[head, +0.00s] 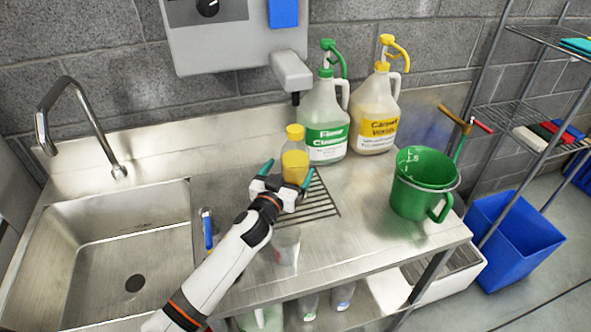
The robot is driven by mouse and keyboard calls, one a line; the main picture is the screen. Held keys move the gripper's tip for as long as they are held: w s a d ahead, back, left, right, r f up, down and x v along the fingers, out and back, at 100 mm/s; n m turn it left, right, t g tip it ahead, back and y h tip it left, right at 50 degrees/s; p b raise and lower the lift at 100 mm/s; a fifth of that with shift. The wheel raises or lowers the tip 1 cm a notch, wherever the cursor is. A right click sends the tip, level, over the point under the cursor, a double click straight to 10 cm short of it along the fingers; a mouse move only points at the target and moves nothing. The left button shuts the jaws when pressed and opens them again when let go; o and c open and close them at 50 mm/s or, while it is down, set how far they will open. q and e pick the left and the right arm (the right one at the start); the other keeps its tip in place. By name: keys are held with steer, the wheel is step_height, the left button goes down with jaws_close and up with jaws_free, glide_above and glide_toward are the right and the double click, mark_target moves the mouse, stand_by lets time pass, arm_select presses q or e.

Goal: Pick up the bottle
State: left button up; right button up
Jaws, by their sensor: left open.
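A small clear bottle with yellow liquid and a yellow cap (295,158) stands upright on the dark slotted drain grate in the steel counter. My left gripper (287,177) reaches in from the lower left and is open, with one teal fingertip on each side of the bottle's lower part in the picture. The gripper hides the bottle's base, and I cannot tell whether the fingers touch it. My right gripper is not in view.
Two large pump jugs, one green-labelled (325,135) and one yellow-labelled (376,118), stand close behind the bottle. A green pitcher (419,190) is at right, a clear cup (286,248) in front, and a sink (120,225) at left. A dispenser (235,38) hangs above.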

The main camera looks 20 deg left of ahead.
arm_select(q)
steer(key=w, duration=0.5)
steer(key=shift+d+p, duration=0.2)
steer(key=shift+p, duration=0.15)
steer(key=shift+s, duration=0.1)
steer(key=c, duration=1.4)
steer(key=shift+r, duration=0.15)
steer(key=shift+c, duration=0.8)
